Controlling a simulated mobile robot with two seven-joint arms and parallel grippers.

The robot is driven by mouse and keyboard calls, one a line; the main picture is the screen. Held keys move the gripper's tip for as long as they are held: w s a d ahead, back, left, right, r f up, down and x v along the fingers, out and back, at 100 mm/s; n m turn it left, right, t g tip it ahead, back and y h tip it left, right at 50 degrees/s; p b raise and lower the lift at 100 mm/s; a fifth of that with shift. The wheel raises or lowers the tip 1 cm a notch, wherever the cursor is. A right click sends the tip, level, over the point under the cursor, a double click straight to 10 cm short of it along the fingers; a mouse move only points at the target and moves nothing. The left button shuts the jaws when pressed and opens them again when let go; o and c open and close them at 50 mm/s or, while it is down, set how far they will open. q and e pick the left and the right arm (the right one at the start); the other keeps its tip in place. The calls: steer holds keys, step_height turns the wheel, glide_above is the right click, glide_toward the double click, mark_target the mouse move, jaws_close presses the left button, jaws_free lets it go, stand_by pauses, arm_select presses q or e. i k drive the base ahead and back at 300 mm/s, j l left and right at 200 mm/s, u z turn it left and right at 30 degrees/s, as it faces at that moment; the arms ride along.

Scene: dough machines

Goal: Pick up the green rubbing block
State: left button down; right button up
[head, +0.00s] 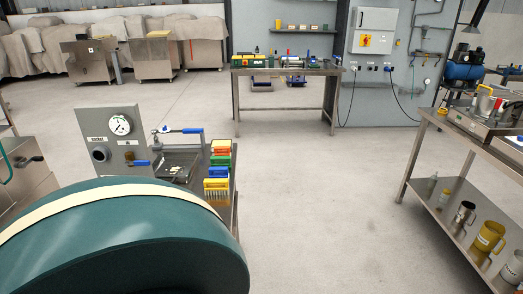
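A small green block (221,161) is in a row of coloured blocks along the right side of the near left workstation. Just behind it is an orange and yellow block (221,147). Neither of my grippers is in view.
A gauge panel (111,139) and a blue-handled tool (183,131) are left of the blocks. A large teal rounded shape hides the lower left. A steel table (443,128) stands at the right, a workbench (285,71) at the back. The floor (320,190) between is clear.

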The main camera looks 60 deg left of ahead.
mark_target(214, 163)
steer(key=i+l+u, duration=0.3)
steer(key=i, duration=0.25)
steer(key=i+l+u, duration=0.3)
steer(key=i, duration=0.25)
steer(key=i+u, duration=0.15)
steer(key=u, duration=0.25)
steer(key=i+u, duration=0.15)
steer(key=u, duration=0.25)
steer(key=i+l+u, duration=0.1)
steer(key=u, duration=0.3)
steer(key=i+l+u, duration=0.15)
steer(key=u, duration=0.25)
steer(key=i+l+u, duration=0.1)
steer(key=u, duration=0.4)
steer(key=i+l+u, duration=0.25)
steer(key=u, duration=0.2)
steer(key=i+l+u, duration=0.1)
steer(key=u, duration=0.4)
steer(key=l, duration=0.1)
